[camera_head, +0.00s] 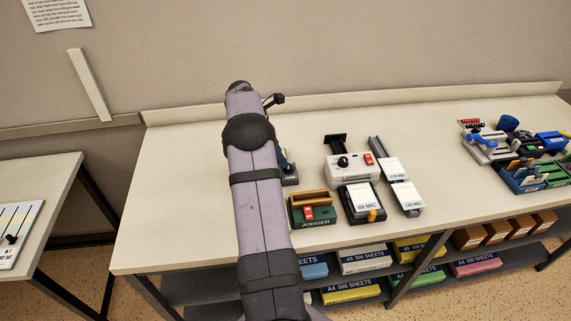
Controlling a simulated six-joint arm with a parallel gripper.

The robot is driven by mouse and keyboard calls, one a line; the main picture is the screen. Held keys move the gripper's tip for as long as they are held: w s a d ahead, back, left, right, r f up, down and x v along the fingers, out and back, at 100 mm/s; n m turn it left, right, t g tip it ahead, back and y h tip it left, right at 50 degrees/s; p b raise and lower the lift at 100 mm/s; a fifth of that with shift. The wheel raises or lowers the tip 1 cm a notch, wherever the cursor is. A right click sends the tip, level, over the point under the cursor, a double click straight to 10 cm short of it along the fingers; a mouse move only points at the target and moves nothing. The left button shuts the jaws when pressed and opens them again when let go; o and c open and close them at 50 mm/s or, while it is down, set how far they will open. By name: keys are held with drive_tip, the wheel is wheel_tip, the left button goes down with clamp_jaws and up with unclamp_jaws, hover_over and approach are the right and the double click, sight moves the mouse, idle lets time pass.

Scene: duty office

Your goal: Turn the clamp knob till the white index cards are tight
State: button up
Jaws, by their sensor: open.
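My arm crosses the left part of the bench from the bottom edge up toward the wall. The clamp knob and the white index cards cannot be made out.
To the right stand a green jogger (312,217), a white machine with a red switch (352,168), a black-framed unit marked 80 MIC (362,203) and a long grey unit (376,150). Blue trays (522,180) stand far right. Bench (450,165) is clear between.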

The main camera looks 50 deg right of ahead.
sight(289, 168)
drive_tip(key=shift+w+d+p+x, duration=0.15)
drive_tip(key=shift+p+x, duration=0.45)
drive_tip(key=shift+x, duration=0.6)
drive_tip(key=shift+w+d+p+x, duration=0.15)
drive_tip(key=shift+p+x, duration=0.4)
drive_tip(key=shift+x, duration=0.6)
drive_tip(key=shift+w+d+p+x, duration=0.2)
drive_tip(key=shift+p+x, duration=0.4)
drive_tip(key=shift+x, duration=0.6)
drive_tip(key=shift+c, duration=0.4)
clamp_jaws()
